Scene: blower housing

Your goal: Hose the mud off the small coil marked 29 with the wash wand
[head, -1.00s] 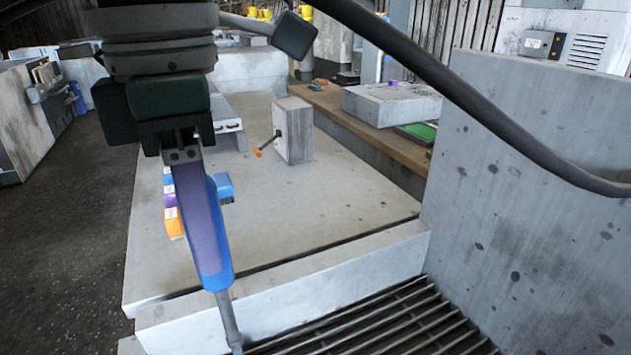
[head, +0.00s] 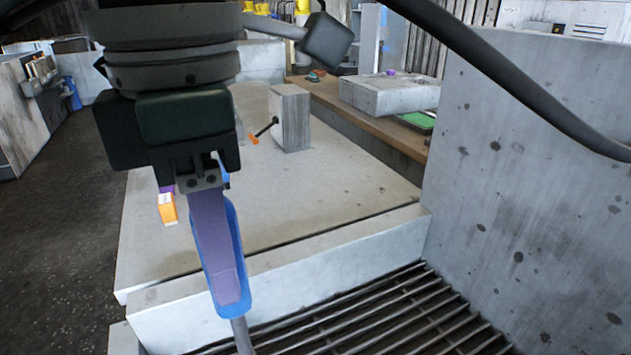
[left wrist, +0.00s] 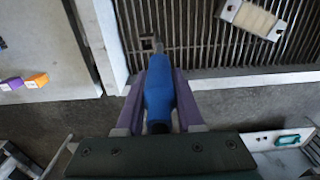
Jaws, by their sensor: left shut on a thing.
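My left gripper (head: 222,275) is shut around the blue wash wand (head: 234,235), with its purple fingers on either side of the grip. The wand's thin grey tube points down over the grate and leaves the bottom of the head view. In the left wrist view the wand (left wrist: 158,95) lies between the fingers, its tip over the slats. A cream block with pale end plates (left wrist: 252,18), perhaps the small coil, lies on the grate at the upper right there, apart from the wand. I cannot read a number or make out mud on it. My right gripper is not in view.
The slatted grate (head: 390,325) is bordered by a concrete ledge (head: 300,270) and a tall spotted wall (head: 530,190) at right. A grey block with an orange-tipped lever (head: 290,118) stands behind. A labelled orange box (head: 167,208) sits at the slab's left. A dark hose (head: 510,75) crosses the upper right.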

